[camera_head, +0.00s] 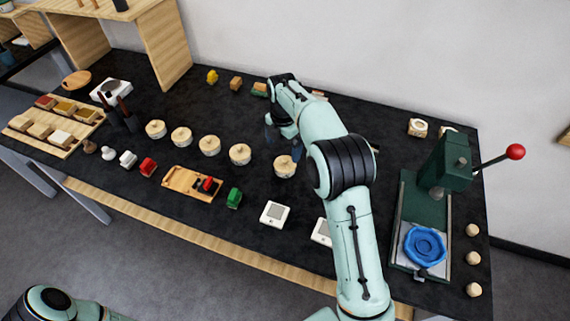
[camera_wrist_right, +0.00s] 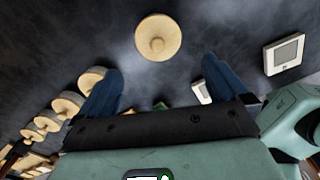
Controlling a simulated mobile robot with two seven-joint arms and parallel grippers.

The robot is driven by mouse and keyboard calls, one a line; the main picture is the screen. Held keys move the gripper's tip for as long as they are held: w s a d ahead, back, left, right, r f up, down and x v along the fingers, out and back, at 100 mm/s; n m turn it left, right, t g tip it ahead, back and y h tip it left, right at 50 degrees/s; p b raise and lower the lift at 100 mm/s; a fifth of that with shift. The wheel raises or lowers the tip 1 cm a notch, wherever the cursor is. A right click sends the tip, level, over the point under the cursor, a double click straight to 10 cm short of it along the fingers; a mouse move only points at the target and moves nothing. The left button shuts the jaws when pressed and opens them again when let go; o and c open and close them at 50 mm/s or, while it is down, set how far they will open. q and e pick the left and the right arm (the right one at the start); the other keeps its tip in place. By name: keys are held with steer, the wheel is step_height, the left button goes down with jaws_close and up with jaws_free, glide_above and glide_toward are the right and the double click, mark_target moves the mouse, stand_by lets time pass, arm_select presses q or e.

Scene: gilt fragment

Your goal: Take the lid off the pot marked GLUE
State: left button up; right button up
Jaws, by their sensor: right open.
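Several pale round pots with knobbed lids stand in a row across the black table, including a left one (camera_head: 156,129), a middle one (camera_head: 210,145) and the rightmost one (camera_head: 285,167). Their markings are too small to read, so I cannot tell which says GLUE. My right gripper (camera_head: 274,138) is open and empty above the table, close to the rightmost pots. In the right wrist view, my open blue fingers (camera_wrist_right: 162,68) point toward one round lid with a central knob (camera_wrist_right: 158,42), apart from it. My left gripper is out of view.
A wooden tray (camera_head: 190,183) with small red and black pieces lies in front of the row. A green press (camera_head: 447,165) with a red-knobbed lever stands at right. A white square device (camera_head: 274,213) lies near the front. A wooden shelf (camera_head: 165,40) stands behind.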

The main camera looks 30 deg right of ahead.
mark_target(284, 159)
step_height(284, 159, down, 3)
steer(key=shift+w+r, duration=0.1)
steer(key=shift+w, duration=0.05)
step_height(284, 159, down, 5)
steer(key=shift+d+f, duration=0.1)
steer(key=shift+d, duration=0.05)
steer(key=c, duration=1)
